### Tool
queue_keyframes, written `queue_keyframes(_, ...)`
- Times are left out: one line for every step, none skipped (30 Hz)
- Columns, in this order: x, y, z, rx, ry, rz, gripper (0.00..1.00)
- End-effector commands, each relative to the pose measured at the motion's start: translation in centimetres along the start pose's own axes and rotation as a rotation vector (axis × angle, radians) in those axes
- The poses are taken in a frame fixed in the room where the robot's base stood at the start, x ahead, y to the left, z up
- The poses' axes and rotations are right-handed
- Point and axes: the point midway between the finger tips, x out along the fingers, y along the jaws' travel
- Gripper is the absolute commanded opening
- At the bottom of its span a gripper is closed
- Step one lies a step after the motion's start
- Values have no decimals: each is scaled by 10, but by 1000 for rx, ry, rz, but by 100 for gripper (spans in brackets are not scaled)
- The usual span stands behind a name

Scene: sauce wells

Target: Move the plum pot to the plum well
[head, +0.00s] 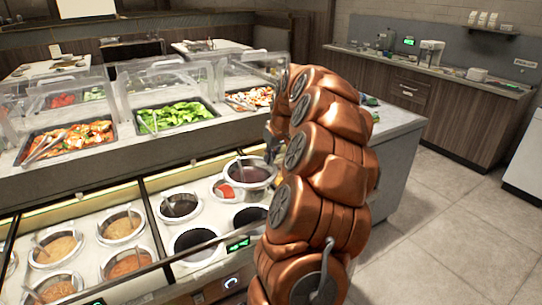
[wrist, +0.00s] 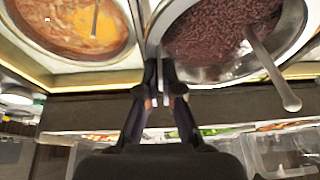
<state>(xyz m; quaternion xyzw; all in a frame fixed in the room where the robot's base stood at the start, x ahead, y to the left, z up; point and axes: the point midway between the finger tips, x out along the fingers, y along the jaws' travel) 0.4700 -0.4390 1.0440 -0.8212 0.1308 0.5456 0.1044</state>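The plum pot (wrist: 222,32) is a round metal pot with dark purple, grainy contents and a ladle in it. In the head view the plum pot (head: 250,173) is at the back of the right-hand counter section and overlaps a pot of red sauce. My gripper (wrist: 161,88) has its two fingers close together at the pot's rim, and it appears shut on that rim. In the head view my copper arm hides most of the gripper. Two empty dark wells (head: 194,241) and (head: 249,217) lie in front of the pot. I cannot read which is the plum well.
A dark-sauce pot (head: 180,206) and a red-sauce pot (head: 226,191) sit close by. Several yellow and orange sauce pots (head: 122,226) fill the left section. Clear-covered food trays (head: 175,116) stand behind. A small green display (head: 238,244) is on the front edge.

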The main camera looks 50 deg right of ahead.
Motion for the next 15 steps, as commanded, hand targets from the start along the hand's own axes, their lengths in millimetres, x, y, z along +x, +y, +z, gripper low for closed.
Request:
queue_keyframes(1,0,0,1,2,0,0)
queue_keyframes(2,0,1,1,2,0,0)
queue_keyframes(4,1,2,2,2,0,0)
queue_keyframes(6,1,3,2,2,1,0)
queue_keyframes(7,1,3,2,1,0,0)
queue_keyframes(10,1,4,2,1,0,0)
queue_keyframes(11,2,5,3,1,0,0)
queue_keyframes(13,2,6,3,1,0,0)
queue_keyframes(15,2,7,3,1,1,0)
queue_keyframes(17,2,8,3,1,1,0)
queue_keyframes(18,2,8,3,1,1,0)
queue_keyframes(20,3,9,4,2,1,0)
queue_keyframes(22,3,10,4,2,2,0)
queue_keyframes(24,3,10,4,2,2,0)
queue_keyframes(26,3,11,4,3,2,0)
